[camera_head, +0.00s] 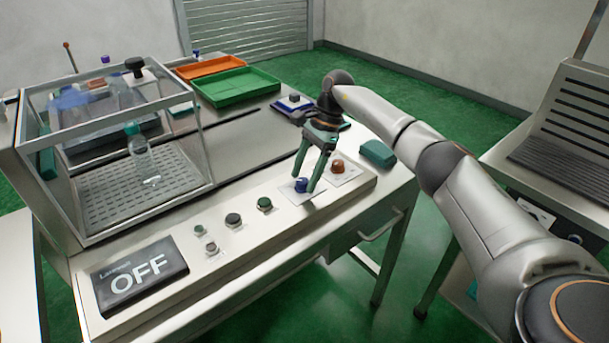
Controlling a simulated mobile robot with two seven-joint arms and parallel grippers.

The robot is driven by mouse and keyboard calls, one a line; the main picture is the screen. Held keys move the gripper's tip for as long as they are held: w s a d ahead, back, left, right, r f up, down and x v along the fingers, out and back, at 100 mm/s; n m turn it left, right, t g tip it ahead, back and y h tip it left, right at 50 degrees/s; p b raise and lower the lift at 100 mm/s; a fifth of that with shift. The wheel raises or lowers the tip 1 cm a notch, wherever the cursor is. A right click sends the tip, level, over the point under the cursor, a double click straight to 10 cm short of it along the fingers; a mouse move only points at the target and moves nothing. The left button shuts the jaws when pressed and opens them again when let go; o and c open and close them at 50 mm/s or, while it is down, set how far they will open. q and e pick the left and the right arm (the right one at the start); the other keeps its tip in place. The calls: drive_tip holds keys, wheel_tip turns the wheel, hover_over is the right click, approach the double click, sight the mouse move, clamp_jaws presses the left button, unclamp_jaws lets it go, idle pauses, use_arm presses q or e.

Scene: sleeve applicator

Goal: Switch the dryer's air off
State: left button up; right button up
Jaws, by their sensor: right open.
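A blue knob (301,185) sits on a white plate on the sloped front panel (225,260). My right gripper (304,178) is open and points down at it. Its two green fingertips are very close to the blue knob, one on each side in the picture; I cannot tell whether they touch it. An orange-brown knob (338,167) is just to the right. A dark display (140,276) at the panel's left end reads OFF in large letters. Which control belongs to the dryer's air is not legible. My left gripper is not in view.
Several dark and green buttons (233,219) line the panel. A clear box (130,165) holding a bottle (143,158) stands at the left. Green (235,87) and orange (212,68) trays lie behind. A teal block (377,153) is at the bench's right edge.

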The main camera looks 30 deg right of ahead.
drive_tip(key=p+v, duration=0.1)
drive_tip(key=v, duration=1.1)
